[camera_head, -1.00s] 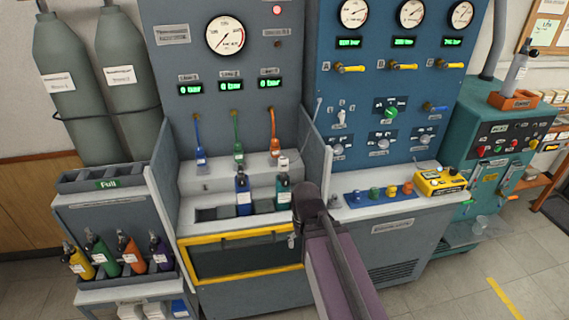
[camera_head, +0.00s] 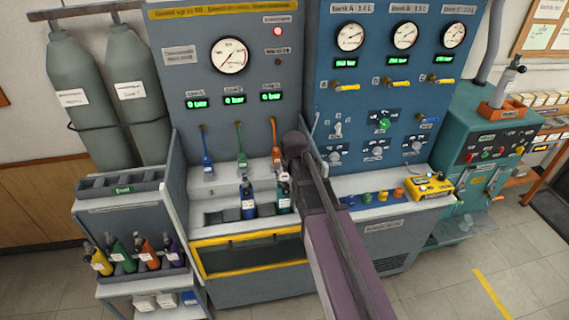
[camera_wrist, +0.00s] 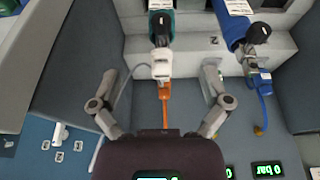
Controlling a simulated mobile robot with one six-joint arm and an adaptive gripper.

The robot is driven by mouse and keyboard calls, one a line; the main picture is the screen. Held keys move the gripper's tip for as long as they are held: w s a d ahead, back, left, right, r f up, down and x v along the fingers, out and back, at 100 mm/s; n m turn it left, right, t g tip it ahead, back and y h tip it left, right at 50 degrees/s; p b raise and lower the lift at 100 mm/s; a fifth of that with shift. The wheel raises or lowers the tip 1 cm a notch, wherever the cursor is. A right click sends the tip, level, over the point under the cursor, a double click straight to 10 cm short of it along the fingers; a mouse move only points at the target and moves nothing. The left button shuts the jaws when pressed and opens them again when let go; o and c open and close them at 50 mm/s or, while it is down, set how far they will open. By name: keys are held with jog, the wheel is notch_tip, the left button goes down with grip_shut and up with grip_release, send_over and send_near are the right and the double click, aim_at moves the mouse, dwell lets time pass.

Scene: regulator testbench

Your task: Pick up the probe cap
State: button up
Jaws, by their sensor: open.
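A small white piece, which looks like the probe cap (camera_wrist: 161,68), shows in the wrist view at the end of the orange probe (camera_wrist: 165,97). I cannot tell whether it sits on the probe or just beside it. My gripper (camera_wrist: 160,76) is open, with one finger on each side of the white piece and a clear gap to both. A teal bottle (camera_wrist: 175,21) with a black top is close behind it.
A blue bottle (camera_wrist: 232,28) and a blue probe (camera_wrist: 263,82) are to the right in the wrist view. A grey side wall (camera_wrist: 72,60) stands close on the left. A green probe (camera_head: 240,150) hangs between the blue and orange ones in the head view.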

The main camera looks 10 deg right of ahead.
jog(key=w+r+t+p, duration=0.1)
jog(key=w+r+p, duration=0.2)
jog(key=w+r, duration=0.2)
jog(key=shift+w+f, duration=0.15)
jog(key=shift+f, duration=0.05)
jog(key=b+x, duration=0.8)
jog(key=shift+f, duration=0.15)
dwell(0.5)
dwell(0.4)
jog(key=shift+b+x, duration=2.4)
jog(key=shift+x, duration=0.25)
grip_shut()
